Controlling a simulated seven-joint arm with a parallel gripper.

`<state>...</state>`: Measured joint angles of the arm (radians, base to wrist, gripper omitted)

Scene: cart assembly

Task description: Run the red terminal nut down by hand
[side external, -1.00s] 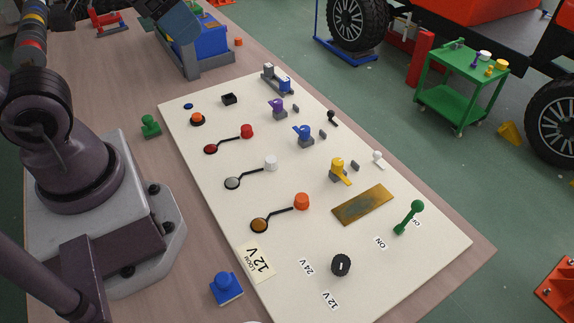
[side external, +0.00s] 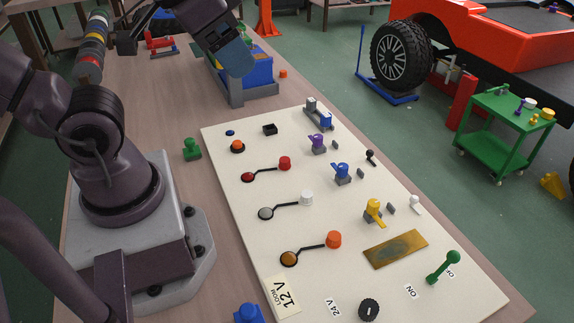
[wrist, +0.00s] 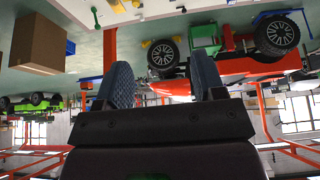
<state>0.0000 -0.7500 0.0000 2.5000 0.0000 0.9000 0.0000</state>
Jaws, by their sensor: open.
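My gripper (side external: 236,57) is at the top of the side external view, with a blue-grey pad over or in front of the blue box in a grey holder (side external: 262,73). It hides part of the box's top. In the wrist view my gripper (wrist: 161,78) shows two blue textured fingers, wide apart, with nothing between them. No red terminal nut can be made out on the box. A red knob (side external: 285,163) stands on the white board (side external: 325,225), joined by a black line to a dark red disc (side external: 248,177).
The board also carries white and orange knobs, purple, blue and yellow levers, and a green lever (side external: 443,268). A green block (side external: 191,149) stands left of the board. A red stand (side external: 161,43) is at the back of the table. A green cart (side external: 493,135) stands on the floor.

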